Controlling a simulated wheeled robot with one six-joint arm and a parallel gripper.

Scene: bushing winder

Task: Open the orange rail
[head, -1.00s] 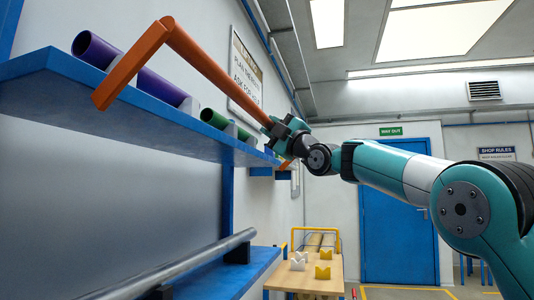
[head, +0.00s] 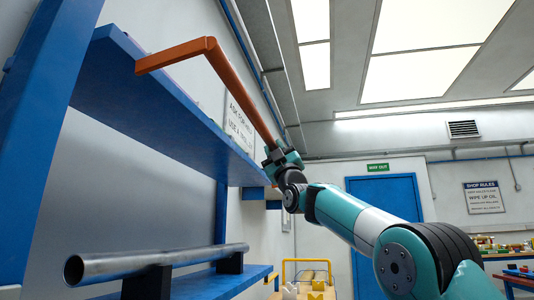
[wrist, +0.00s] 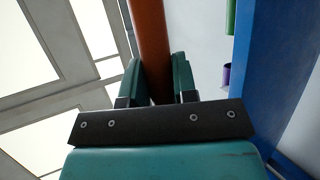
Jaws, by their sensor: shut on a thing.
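The orange rail (head: 242,82) is a long bar with a bent end arm. It runs along the front of the blue upper shelf (head: 165,110), its bent arm reaching back to the shelf's left end. My gripper (head: 276,152) is shut on the rail near its far part. In the wrist view the rail (wrist: 149,35) passes between the two teal fingers of my gripper (wrist: 158,80).
A grey metal pipe (head: 150,261) lies on supports on the lower blue shelf (head: 225,284). The wrist view shows a green tube (wrist: 231,16) and a purple tube (wrist: 227,75) by the shelf.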

